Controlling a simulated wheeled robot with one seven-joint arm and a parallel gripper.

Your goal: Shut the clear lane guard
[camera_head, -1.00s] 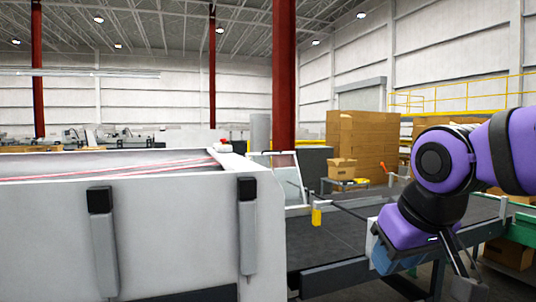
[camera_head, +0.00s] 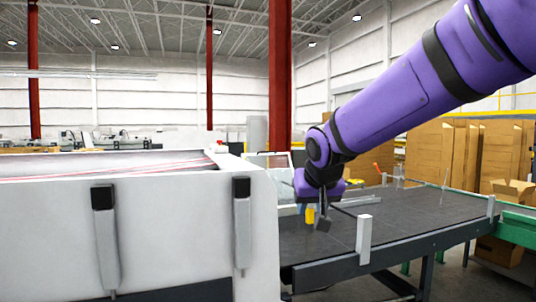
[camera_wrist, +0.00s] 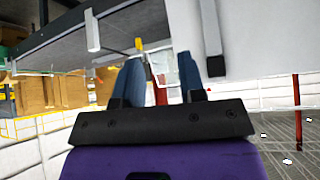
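The clear lane guard (camera_head: 270,163) is a see-through panel in a pale frame. It stands raised and tilted beyond the white machine's right end, partly hidden behind that machine and my arm. In the wrist view, a clear pale-framed panel (camera_wrist: 168,68) shows between and beyond my fingers. A small yellow block (camera_head: 309,214) stands upright over the dark belt, close to my gripper. My gripper (camera_head: 322,222) points down over the belt, just right of the yellow block. In the wrist view its blue fingers (camera_wrist: 160,70) are spread with nothing between them.
The white machine body (camera_head: 170,235) fills the left. The dark conveyor belt (camera_head: 400,217) runs right, with upright grey posts (camera_head: 363,240) along its near edge. A green conveyor (camera_head: 518,225) and cardboard boxes (camera_head: 428,155) stand at the right. The belt's middle is clear.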

